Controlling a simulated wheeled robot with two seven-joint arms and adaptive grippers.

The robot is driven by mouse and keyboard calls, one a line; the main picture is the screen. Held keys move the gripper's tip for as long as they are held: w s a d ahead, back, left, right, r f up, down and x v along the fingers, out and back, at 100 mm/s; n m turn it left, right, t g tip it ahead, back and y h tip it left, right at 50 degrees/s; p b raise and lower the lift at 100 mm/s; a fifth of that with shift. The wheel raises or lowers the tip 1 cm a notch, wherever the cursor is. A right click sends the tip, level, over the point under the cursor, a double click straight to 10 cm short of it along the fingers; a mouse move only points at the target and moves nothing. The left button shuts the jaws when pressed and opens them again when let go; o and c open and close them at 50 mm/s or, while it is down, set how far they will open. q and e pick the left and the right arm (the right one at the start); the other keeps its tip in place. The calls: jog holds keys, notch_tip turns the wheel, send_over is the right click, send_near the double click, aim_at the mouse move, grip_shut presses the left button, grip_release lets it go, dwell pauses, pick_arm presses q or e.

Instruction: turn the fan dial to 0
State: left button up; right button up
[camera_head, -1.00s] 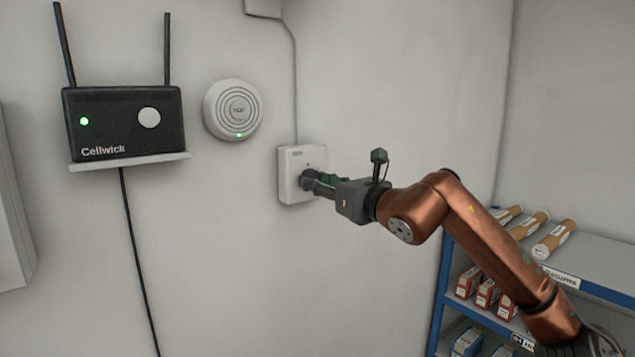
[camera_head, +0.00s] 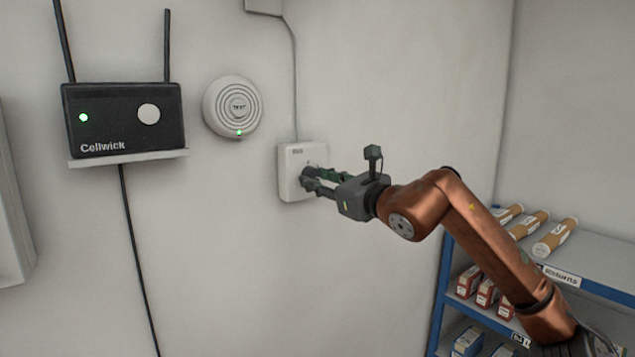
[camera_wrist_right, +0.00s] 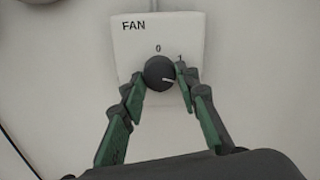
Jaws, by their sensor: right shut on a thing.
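The fan dial (camera_wrist_right: 158,70) is a round black knob on a white wall plate (camera_head: 290,158) marked FAN, which also shows in the wrist view (camera_wrist_right: 186,28). A 0 is printed above the knob and a 1 at its upper right. The knob's white pointer line aims right and slightly down, away from the 0. My right gripper (camera_wrist_right: 160,75) is shut on the dial, one green-padded finger on each side. It also shows in the head view (camera_head: 308,182), where its fingers hide most of the knob. My left gripper is not in view.
A black Cellwick router (camera_head: 125,122) sits on a small wall shelf at left. A round white wall device (camera_head: 232,106) with a green light is beside the plate. A blue-edged rack (camera_head: 600,285) with tubes and boxes stands at right, below my arm.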

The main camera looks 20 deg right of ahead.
jog(key=n, duration=0.4)
jog(key=shift+r+n, duration=0.1)
jog(key=shift+n, duration=0.2)
jog(key=n+p, duration=0.1)
jog(key=n, duration=0.4)
jog(key=shift+r, duration=0.1)
jog(key=n+p, duration=0.2)
jog(key=n, duration=0.5)
jog(key=n+p, duration=0.2)
jog(key=n, duration=0.3)
jog(key=o, duration=1.1)
